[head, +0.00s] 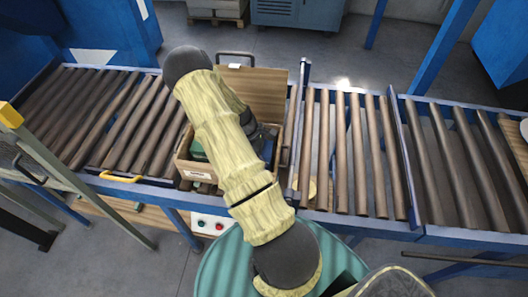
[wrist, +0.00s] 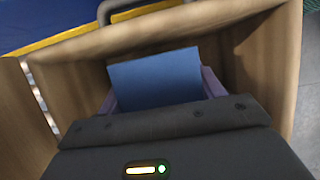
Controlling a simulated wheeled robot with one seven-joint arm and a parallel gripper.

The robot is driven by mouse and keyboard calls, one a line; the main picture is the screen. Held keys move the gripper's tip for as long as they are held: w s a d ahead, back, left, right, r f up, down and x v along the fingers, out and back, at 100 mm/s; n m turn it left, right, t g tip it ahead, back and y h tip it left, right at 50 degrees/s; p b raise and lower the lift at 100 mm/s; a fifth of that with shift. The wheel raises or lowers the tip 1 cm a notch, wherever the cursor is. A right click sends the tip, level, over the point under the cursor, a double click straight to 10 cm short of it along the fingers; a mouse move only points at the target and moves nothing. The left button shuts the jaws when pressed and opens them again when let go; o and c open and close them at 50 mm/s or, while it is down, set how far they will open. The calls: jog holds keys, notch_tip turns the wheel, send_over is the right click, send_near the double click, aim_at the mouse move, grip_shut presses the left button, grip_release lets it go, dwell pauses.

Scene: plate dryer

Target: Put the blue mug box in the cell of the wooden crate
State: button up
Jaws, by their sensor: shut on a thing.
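The wooden crate (head: 262,82) stands on the roller conveyor, left of the middle in the head view. Its brown walls (wrist: 262,45) surround the view in the wrist picture. The blue mug box (wrist: 155,80) is between my gripper's fingers (wrist: 160,90), with a pale purple finger on each side, so my gripper is shut on it. The box is down between the crate's walls. Its lower end is hidden, so I cannot tell whether it touches the crate floor. In the head view my arm covers much of the crate, and a bit of blue shows beside my gripper.
A green item (head: 197,149) lies in the crate's left part. Brown rollers (head: 335,150) run to both sides, with blue rails (head: 304,130) crossing them. A yellow handle (head: 120,178) is on the front rail. A metal handle (head: 235,56) is behind the crate.

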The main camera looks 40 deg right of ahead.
jog(key=shift+f, duration=0.1)
jog(key=o, duration=1.3)
jog(key=shift+r+p, duration=0.3)
jog(key=shift+r, duration=0.15)
jog(key=b+v, duration=0.2)
jog(key=v, duration=1)
jog(key=shift+r, duration=0.15)
